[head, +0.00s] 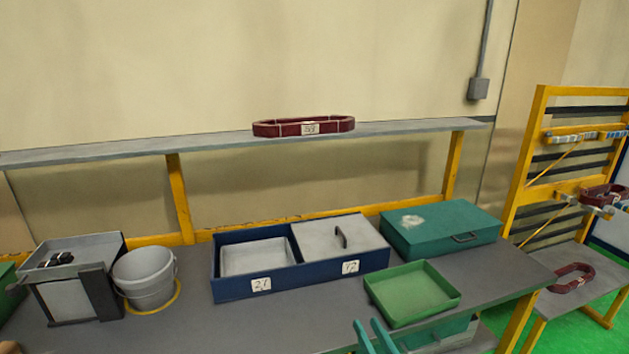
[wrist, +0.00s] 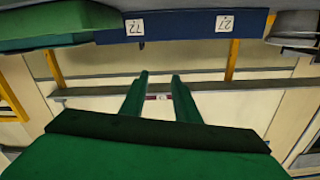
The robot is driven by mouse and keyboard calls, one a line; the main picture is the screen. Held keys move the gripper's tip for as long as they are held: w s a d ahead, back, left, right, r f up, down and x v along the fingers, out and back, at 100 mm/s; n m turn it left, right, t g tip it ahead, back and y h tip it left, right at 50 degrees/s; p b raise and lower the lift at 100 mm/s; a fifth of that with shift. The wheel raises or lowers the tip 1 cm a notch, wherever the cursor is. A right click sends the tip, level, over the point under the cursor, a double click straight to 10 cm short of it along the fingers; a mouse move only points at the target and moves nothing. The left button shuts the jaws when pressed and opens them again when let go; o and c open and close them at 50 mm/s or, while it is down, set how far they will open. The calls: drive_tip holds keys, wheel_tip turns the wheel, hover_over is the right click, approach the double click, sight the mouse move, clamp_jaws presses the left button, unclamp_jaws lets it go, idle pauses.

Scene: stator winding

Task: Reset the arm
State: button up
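My gripper (head: 372,336) shows at the bottom of the head view as two green fingers with a gap between them. In the wrist view my gripper (wrist: 160,84) is also open, with nothing held between the fingers. A dark red coil (head: 275,129) with a white label lies on the shelf above the bench. Part of it shows far behind the fingers in the wrist view (wrist: 151,97). Most of my arm is out of view.
On the bench (head: 205,326) stand a blue box (head: 232,292) with two grey compartments, a green tray (head: 412,312), a teal case (head: 440,222), a grey bucket (head: 147,290) and a grey bin (head: 60,300). A yellow rack (head: 522,165) with more coils stands at right.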

drive_tip(key=s+a+f+m+g+h, duration=0.1)
drive_tip(key=s+a+f+m+h, duration=0.15)
drive_tip(key=s+f, duration=0.7)
drive_tip(key=s+a+f+m+g+h, duration=0.1)
drive_tip(key=s+a+f+h, duration=0.2)
drive_tip(key=s+f, duration=0.65)
drive_tip(key=s+a+r+n, duration=0.1)
drive_tip(key=s+a+r, duration=0.1)
drive_tip(key=s, duration=0.6)
drive_tip(key=s+a+r, duration=0.2)
drive_tip(key=s+a, duration=0.1)
drive_tip(key=s, duration=0.5)
drive_tip(key=s+a+r+n, duration=0.1)
drive_tip(key=s+a+r, duration=0.1)
drive_tip(key=s, duration=0.6)
drive_tip(key=shift+a+r+n, duration=0.35)
